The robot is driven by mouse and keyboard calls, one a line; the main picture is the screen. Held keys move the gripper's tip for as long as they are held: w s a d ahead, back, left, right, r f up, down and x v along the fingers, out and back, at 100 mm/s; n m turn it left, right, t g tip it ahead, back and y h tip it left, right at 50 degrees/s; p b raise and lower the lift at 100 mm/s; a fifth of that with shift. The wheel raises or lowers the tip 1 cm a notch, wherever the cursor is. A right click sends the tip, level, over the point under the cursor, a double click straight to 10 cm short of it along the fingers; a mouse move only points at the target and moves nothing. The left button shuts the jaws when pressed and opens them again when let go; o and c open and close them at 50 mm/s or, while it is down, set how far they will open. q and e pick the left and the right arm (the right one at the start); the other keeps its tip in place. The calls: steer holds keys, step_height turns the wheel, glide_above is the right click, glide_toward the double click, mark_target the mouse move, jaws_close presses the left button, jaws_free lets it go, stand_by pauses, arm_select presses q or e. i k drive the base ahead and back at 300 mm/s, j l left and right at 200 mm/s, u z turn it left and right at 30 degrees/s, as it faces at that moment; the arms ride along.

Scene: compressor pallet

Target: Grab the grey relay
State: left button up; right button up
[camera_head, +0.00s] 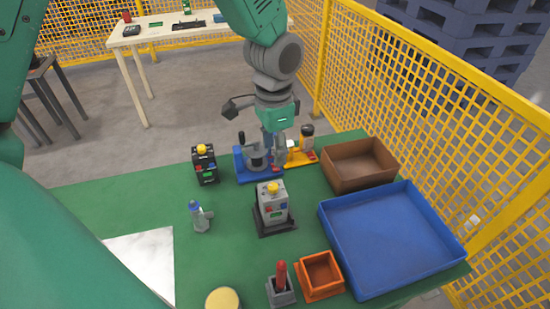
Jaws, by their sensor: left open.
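The grey relay (272,205) is a grey box with a yellow top button and coloured parts on its front. It stands upright on a dark base near the middle of the green table. My left gripper (270,150) is open and points down over the back of the table. It is behind the grey relay in the picture and apart from it. Its fingers partly overlap a blue fixture (244,172), so whether they touch it is unclear. My right gripper is not visible.
A black relay (205,166) stands to the left, with a small bottle-like item (199,216) in front. A yellow fixture (298,157), brown box (359,164), blue tray (391,239) and orange box (320,275) lie to the right. A yellow mesh fence (440,110) stands beyond.

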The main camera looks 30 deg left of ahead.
mark_target(277, 215)
steer(key=k+l, duration=0.8)
steer(key=k, duration=0.05)
